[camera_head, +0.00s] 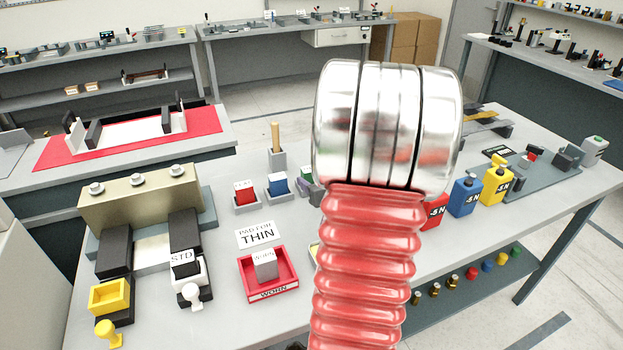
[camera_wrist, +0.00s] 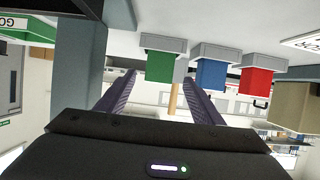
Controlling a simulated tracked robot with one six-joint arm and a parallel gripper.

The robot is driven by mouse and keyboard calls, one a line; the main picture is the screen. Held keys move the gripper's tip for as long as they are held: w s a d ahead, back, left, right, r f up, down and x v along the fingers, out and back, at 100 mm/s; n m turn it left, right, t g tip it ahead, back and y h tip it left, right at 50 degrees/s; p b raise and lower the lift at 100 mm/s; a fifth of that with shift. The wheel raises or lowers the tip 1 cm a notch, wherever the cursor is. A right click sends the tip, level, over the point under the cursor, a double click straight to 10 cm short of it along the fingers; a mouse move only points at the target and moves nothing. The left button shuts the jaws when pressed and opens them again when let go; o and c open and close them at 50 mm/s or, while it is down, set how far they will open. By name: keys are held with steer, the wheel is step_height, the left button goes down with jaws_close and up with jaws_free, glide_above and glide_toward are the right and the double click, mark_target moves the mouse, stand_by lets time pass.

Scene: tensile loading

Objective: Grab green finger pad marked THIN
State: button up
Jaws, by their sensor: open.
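A green finger pad (camera_wrist: 163,66) stands in a grey holder, shown upside down in the wrist view. In the head view only a sliver of green (camera_head: 306,172) shows beside my arm, which hides most of it. No THIN marking is readable on it. My gripper (camera_wrist: 160,79) is open, with its two purple fingers pointing toward the green pad and the pad lying between the fingertips in the picture. I cannot tell whether they touch it or how far off they are. In the head view my arm hides most of the gripper.
A blue pad (camera_head: 278,184) and a red pad (camera_head: 245,192) stand in holders left of the green one. A card reading PAD FOR THIN (camera_head: 257,234) lies in front. A red WORN tray (camera_head: 286,281) holds a grey block. Blue (camera_head: 465,198) and yellow (camera_head: 496,185) weights stand right.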

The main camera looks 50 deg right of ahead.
steer(key=shift+w+d+f, duration=0.2)
steer(key=shift+w+d, duration=0.05)
steer(key=shift+w, duration=0.15)
steer(key=shift+x, duration=2.65)
steer(key=shift+s+d, duration=0.1)
steer(key=shift+c, duration=0.2)
steer(key=shift+r, duration=0.1)
steer(key=c, duration=1.2)
steer(key=shift+r, duration=0.1)
